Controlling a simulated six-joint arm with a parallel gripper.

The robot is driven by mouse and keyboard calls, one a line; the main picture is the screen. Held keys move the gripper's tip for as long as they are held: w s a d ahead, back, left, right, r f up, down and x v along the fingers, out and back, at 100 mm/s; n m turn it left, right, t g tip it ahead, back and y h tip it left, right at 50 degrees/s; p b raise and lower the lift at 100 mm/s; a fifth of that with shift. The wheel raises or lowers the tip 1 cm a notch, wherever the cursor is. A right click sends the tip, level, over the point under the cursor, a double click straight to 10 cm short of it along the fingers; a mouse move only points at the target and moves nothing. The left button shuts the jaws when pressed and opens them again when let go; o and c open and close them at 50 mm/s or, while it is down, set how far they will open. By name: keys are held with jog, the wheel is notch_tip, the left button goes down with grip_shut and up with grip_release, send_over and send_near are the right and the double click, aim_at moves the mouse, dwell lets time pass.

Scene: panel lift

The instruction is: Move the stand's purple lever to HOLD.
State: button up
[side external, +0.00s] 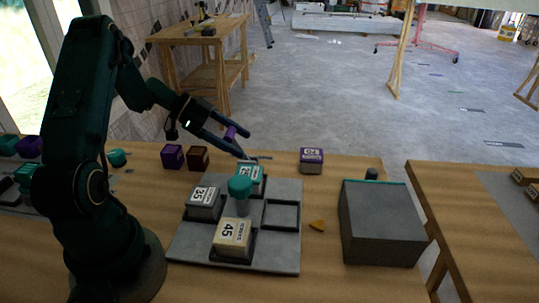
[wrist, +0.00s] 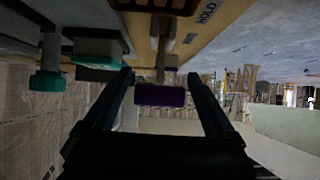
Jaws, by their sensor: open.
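The purple lever knob (wrist: 160,95) is between my gripper's (wrist: 160,76) two open fingers in the wrist view, with a gap on both sides. A grey lever shaft (wrist: 161,62) runs from it toward the stand. The HOLD label (wrist: 207,12) is on a tan surface, to the right of the lever in that view. In the side view the purple knob (side external: 231,132) also shows between the fingers of my gripper (side external: 246,146).
A purple block (side external: 172,156), a brown block (side external: 198,158) and a purple block labelled 70 (side external: 311,160) stand behind.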

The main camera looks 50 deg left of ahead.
jog(key=shift+v, duration=1.6)
jog(key=shift+w+d, duration=0.15)
jog(key=shift+d, duration=0.15)
jog(key=s+d+r+m+g, duration=0.1)
jog(key=d+r+m+g, duration=0.15)
jog(key=d+r, duration=0.4)
jog(key=d+r+m+g, duration=0.2)
jog(key=d+r+m, duration=0.1)
jog(key=d, duration=0.6)
jog(key=s+d+r+n+y, duration=0.2)
jog(key=s+d+y, duration=0.2)
jog(key=s+d, duration=0.3)
jog(key=s+a+f+n+t+y, duration=0.1)
jog(key=s+a+n+y, duration=0.1)
jog(key=n, duration=0.4)
jog(key=s+a+f+n+t+y, duration=0.1)
jog(key=s+a+f+n+y, duration=0.1)
jog(key=s+n, duration=0.2)
jog(key=shift+s+a+n, duration=0.2)
jog(key=shift+n, duration=1.05)
